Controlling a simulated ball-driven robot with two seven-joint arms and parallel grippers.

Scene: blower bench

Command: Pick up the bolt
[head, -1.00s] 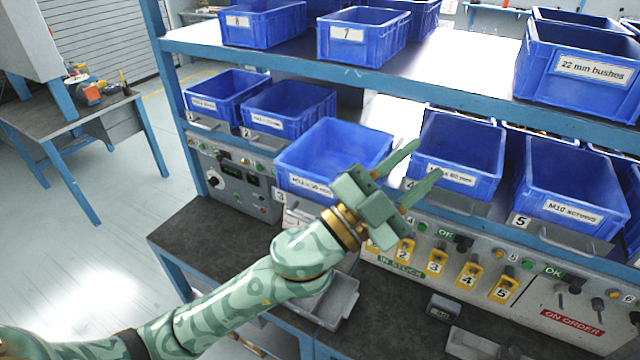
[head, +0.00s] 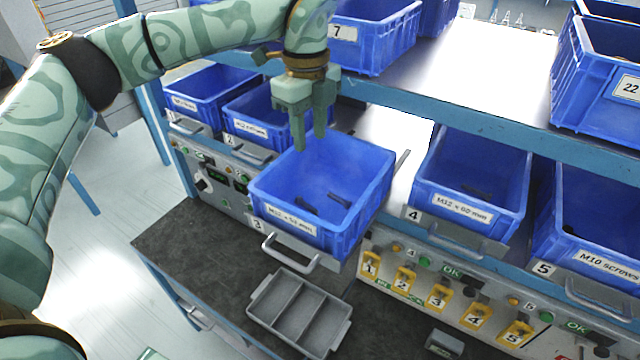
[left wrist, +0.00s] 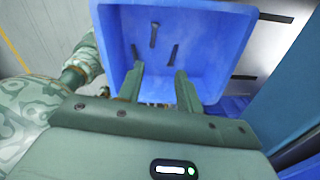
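Dark bolts lie apart on the floor of the blue bin 3 (head: 352,220), whose label seems to begin "M12". In the head view I see one bolt (head: 307,203) and another bolt (head: 338,198). The left wrist view shows three dark pieces in the bin (left wrist: 215,40): an upper bolt (left wrist: 154,35), a left bolt (left wrist: 134,52) and a right bolt (left wrist: 174,54). My left gripper (head: 310,142) points down over the bin's back left part, above the bolts. Its fingers (left wrist: 159,77) are apart with nothing between them. My right gripper is not in view.
Bin 4 (head: 470,208) and bin 5 (head: 600,250) stand to the right, bin 2 (head: 262,135) to the left. The upper shelf edge (head: 440,112) runs close behind my left gripper. A grey divided tray (head: 300,312) lies on the dark bench (head: 200,270) below.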

